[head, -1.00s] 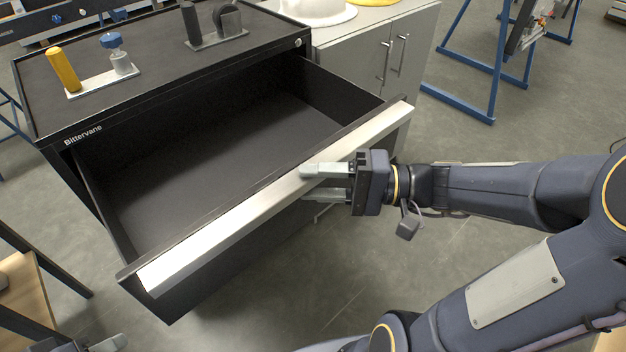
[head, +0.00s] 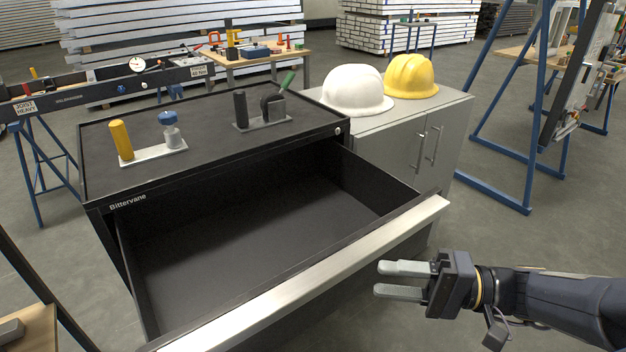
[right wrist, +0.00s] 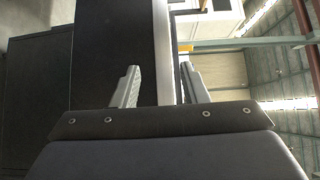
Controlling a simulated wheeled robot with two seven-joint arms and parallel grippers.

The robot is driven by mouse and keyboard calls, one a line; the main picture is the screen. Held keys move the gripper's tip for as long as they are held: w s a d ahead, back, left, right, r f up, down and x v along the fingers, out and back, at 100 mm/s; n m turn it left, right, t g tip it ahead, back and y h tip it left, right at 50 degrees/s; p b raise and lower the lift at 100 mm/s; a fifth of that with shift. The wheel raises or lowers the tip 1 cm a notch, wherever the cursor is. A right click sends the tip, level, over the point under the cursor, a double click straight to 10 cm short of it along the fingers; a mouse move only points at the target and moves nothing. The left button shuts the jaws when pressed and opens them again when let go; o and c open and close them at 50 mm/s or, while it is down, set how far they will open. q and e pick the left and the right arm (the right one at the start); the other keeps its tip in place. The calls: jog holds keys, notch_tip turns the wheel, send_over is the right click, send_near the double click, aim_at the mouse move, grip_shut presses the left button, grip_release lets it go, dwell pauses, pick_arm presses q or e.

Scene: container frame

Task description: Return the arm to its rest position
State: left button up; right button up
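The black cabinet (head: 205,155) stands with its top drawer (head: 250,245) pulled open, and the drawer looks empty. A pale metal handle strip (head: 325,272) runs along the drawer's front edge. My right gripper (head: 380,279) is open and empty, just right of the drawer front and apart from the strip. In the right wrist view its two fingers (right wrist: 158,85) stand apart, with the drawer front beyond them. My left gripper is not in view.
A grey cabinet (head: 400,150) with a white helmet (head: 355,92) and a yellow helmet (head: 411,77) stands beside the drawer cabinet. A blue stand (head: 500,190) is at the right. A wooden surface (head: 35,325) is at the lower left.

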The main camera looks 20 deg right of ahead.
jog(key=s+a+f+n+g+h, duration=0.3)
jog(key=s+a+f+g+h, duration=0.25)
jog(key=s+f+h, duration=0.2)
notch_tip(320, 180, up, 18)
jog(key=w+d+t+h+p, duration=0.1)
jog(key=d+t+h+p, duration=0.1)
jog(key=p, duration=1.6)
jog(key=t+h, duration=0.1)
jog(key=h, duration=0.1)
jog(key=shift+w+d+f+n+h, duration=0.25)
jog(key=shift+n+h, duration=0.1)
jog(key=shift+n, duration=0.05)
